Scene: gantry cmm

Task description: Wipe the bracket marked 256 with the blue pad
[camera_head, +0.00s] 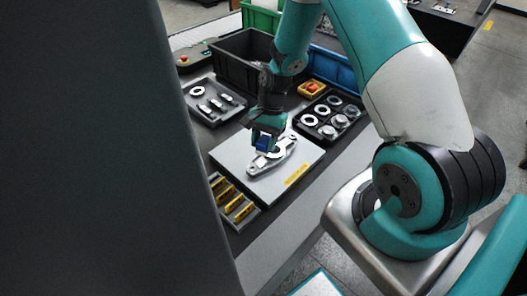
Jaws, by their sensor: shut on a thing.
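My gripper (268,135) points down over the light grey plate and is shut on a blue pad (263,143). A silver bracket (274,158) lies flat on the plate (236,156). The blue pad is at the upper left part of the bracket, over it or against it; I cannot tell whether they touch. The gripper and pad hide part of the bracket. No number is readable on the bracket. A yellow label (296,175) is on the plate's front right edge, too small to read.
Around the plate stand a tray of yellow pieces (219,187), a tray of metal parts (232,90), a tray of rings (352,100), a small orange bin (311,82), a black crate (221,66) and a blue crate (340,82). A dark panel blocks the left side.

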